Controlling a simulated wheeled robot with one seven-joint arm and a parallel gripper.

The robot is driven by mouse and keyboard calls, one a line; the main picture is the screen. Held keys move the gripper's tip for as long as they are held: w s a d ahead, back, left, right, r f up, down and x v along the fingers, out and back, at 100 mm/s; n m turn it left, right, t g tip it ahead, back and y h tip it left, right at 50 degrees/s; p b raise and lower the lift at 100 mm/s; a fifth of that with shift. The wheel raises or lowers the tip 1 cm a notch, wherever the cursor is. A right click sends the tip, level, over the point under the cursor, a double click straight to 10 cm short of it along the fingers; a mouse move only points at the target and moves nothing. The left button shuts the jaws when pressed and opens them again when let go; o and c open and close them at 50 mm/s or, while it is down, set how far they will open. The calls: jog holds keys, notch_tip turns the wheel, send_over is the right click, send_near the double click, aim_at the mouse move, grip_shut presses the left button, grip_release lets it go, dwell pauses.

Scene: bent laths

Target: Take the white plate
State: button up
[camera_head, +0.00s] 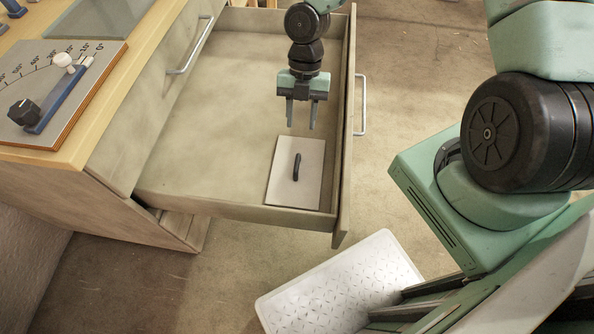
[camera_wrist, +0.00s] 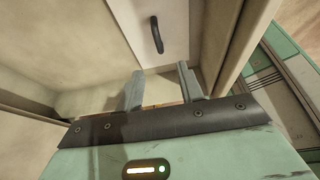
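The white plate (camera_head: 284,183) lies flat in the front right corner of the open drawer (camera_head: 215,90). It has a dark curved handle (camera_head: 297,167) standing on its top. In the wrist view the plate (camera_wrist: 175,22) shows at the top, with its handle (camera_wrist: 157,35) just beyond the fingertips. My gripper (camera_head: 301,126) is open and empty, above the drawer and a little behind the plate in the head view. In the wrist view its two fingers (camera_wrist: 159,88) stand apart with nothing between them.
The drawer front (camera_head: 346,130) with a metal pull (camera_head: 360,104) stands close on the right of the plate. The cabinet top at left carries a board with a dial scale (camera_head: 62,85). A white textured slab (camera_head: 340,285) is on the floor below. The drawer's left part is empty.

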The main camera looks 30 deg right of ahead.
jog(key=b, duration=0.1)
send_near(297, 161)
jog(key=x, duration=0.5)
jog(key=shift+s, duration=0.35)
jog(key=shift+w+b+x, duration=0.15)
jog(key=shift+b+x, duration=0.15)
jog(key=shift+x, duration=1.05)
jog(key=shift+w+b+x, duration=0.1)
jog(key=shift+b+x, duration=0.15)
jog(key=shift+x, duration=1.1)
grip_shut()
